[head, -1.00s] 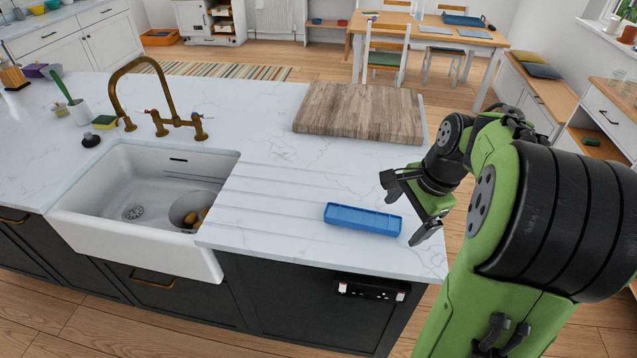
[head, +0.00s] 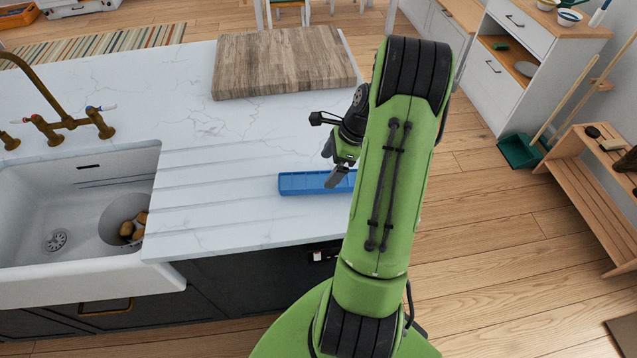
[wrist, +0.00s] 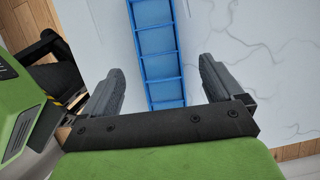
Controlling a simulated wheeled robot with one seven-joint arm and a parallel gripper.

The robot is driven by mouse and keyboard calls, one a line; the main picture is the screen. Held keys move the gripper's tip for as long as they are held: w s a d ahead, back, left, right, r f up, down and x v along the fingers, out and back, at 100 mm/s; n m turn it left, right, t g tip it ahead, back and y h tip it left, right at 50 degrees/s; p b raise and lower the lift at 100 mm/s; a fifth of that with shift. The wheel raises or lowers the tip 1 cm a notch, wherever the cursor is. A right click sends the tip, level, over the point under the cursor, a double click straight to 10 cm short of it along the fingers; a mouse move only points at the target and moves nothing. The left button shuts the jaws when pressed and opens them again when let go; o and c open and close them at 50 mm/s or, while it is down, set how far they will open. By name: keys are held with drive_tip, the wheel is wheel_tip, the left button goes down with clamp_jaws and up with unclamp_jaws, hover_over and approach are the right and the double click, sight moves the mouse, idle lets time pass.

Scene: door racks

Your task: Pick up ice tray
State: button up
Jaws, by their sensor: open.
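The blue ice tray (head: 308,183) lies flat on the white marble counter, near its front right edge. Its right end is hidden behind my arm in the head view. In the wrist view the ice tray (wrist: 160,52) runs lengthwise between my two fingers, its compartments facing up and empty. My gripper (head: 338,176) is over the tray in the head view. In the wrist view my gripper (wrist: 160,85) is open, with one finger on each side of the tray and a gap on both sides. I cannot tell how high the fingertips are above the counter.
A wooden cutting board (head: 283,63) lies at the back of the counter. A white sink (head: 75,205) with a brass tap (head: 65,123) is at the left, with a bowl of brown items inside. The counter between sink and tray is clear.

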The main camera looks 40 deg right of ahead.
sight(321, 179)
drive_tip(key=x, duration=0.4)
drive_tip(key=shift+a+f, duration=0.15)
drive_tip(key=shift+f, duration=0.05)
drive_tip(key=shift+w+f, duration=0.15)
drive_tip(key=shift+f, duration=0.2)
drive_tip(key=shift+r, duration=0.1)
drive_tip(key=shift+c, duration=0.7)
drive_tip(key=c, duration=1.2)
